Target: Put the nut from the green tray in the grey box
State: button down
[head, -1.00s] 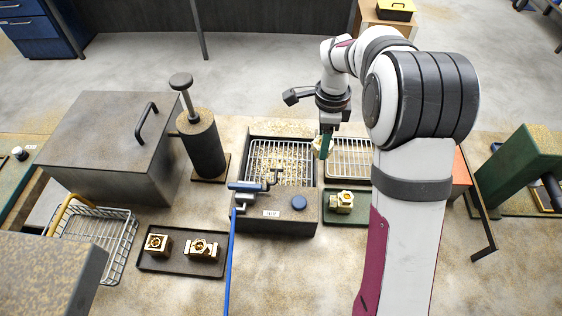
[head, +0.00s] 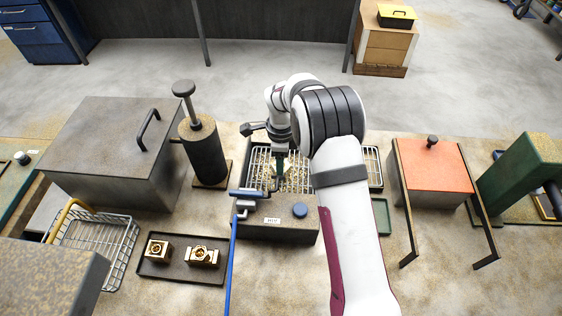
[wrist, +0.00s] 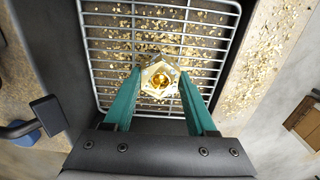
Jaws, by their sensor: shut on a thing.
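A brass hexagonal nut (wrist: 160,76) with a round hole sits between the two teal fingers of my gripper (wrist: 159,80) in the wrist view. The gripper is shut on it. In the head view my gripper (head: 280,172) is over the grey open box (head: 266,233), which has a wire rack and brass chips inside. The wrist view shows the rack (wrist: 105,62) below the nut. I cannot tell the exact height above it. The green tray (head: 381,218) is to the right of the box, mostly hidden by my arm.
A black tray (head: 156,271) with brass fittings lies at the front left, beside a wire basket (head: 119,243). A dark cylinder with a plunger (head: 204,155) stands left of the box. A blue valve handle (head: 247,192) is at its front. An orange-topped box (head: 435,168) stands right.

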jog(key=shift+c, duration=1)
grip_release()
notch_tip(320, 180, up, 12)
jog(key=s+d+r+n, duration=0.4)
jog(key=s+d+r, duration=0.2)
jog(key=s+r, duration=0.3)
jog(key=s+d+f+n+y, duration=0.1)
jog(key=s+n, duration=0.3)
jog(key=s, duration=0.8)
jog(key=s+d+f+n, duration=0.1)
jog(key=s+d+n, duration=0.2)
jog(key=s, duration=0.9)
jog(key=shift+s+d+f+n+y, duration=0.2)
jog(key=shift+s+d+n+y, duration=0.15)
jog(key=shift+n, duration=0.35)
